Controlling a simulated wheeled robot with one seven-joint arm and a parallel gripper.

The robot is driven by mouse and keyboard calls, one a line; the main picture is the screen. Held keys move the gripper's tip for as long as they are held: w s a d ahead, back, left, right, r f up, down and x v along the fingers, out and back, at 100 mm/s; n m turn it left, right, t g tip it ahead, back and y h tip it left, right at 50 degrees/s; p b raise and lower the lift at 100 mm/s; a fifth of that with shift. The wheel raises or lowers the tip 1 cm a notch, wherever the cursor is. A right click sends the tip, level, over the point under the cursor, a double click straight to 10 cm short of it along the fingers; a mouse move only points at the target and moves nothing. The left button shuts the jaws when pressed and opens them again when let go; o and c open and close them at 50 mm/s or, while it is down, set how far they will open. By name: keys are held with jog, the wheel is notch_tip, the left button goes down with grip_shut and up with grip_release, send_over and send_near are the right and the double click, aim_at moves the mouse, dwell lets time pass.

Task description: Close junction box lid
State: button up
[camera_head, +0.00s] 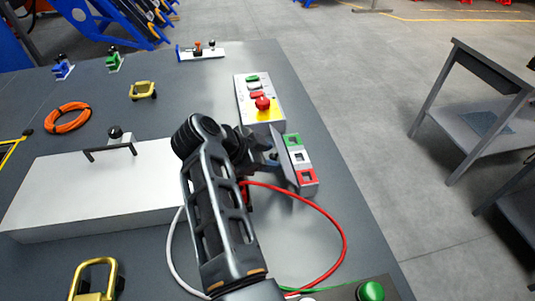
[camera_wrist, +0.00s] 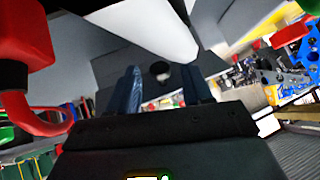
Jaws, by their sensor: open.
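The junction box (camera_head: 304,176), a small narrow box with green, white and red square parts, sits right of centre on the table in the head view. Its grey lid (camera_head: 283,160) stands open and tilted along the box's left side. My gripper (camera_head: 270,160) is open beside the lid's left face, partly hidden by my arm. I cannot tell whether it touches the lid. In the wrist view my two dark fingers (camera_wrist: 161,90) are apart with nothing clearly between them. The box and lid cannot be made out with certainty there.
A control box with a red emergency button (camera_head: 262,102) stands just behind. Red and white cables loop over the table in front. A large white case (camera_head: 60,190) with a black handle lies left of my arm. The table's right edge is close to the junction box.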

jog(key=shift+c, duration=0.4)
grip_shut()
